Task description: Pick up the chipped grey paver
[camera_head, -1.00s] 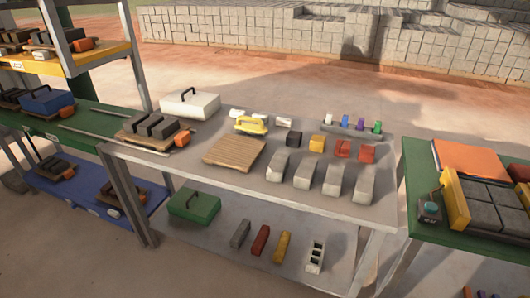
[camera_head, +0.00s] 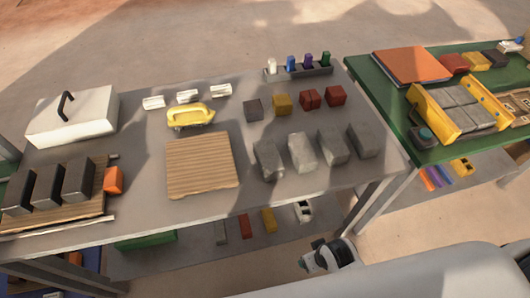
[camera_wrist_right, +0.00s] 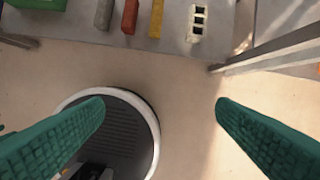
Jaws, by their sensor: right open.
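Four grey pavers stand in a row on the grey table's right half in the head view. The leftmost paver (camera_head: 269,159) has an uneven, broken-looking outline and may be the chipped one. The second (camera_head: 302,151), third (camera_head: 333,148) and rightmost paver (camera_head: 364,140) look more regular, though small. In the right wrist view my right gripper (camera_wrist_right: 160,106) is open and empty, with two green fingers wide apart. It is over the floor and my round base, away from the pavers. My left gripper is not in view.
A wooden board (camera_head: 201,166) lies left of the pavers, with a yellow handled tool (camera_head: 190,116) behind it. A green table (camera_head: 391,101) adjoins at right. A lower shelf (camera_wrist_right: 165,35) holds blocks.

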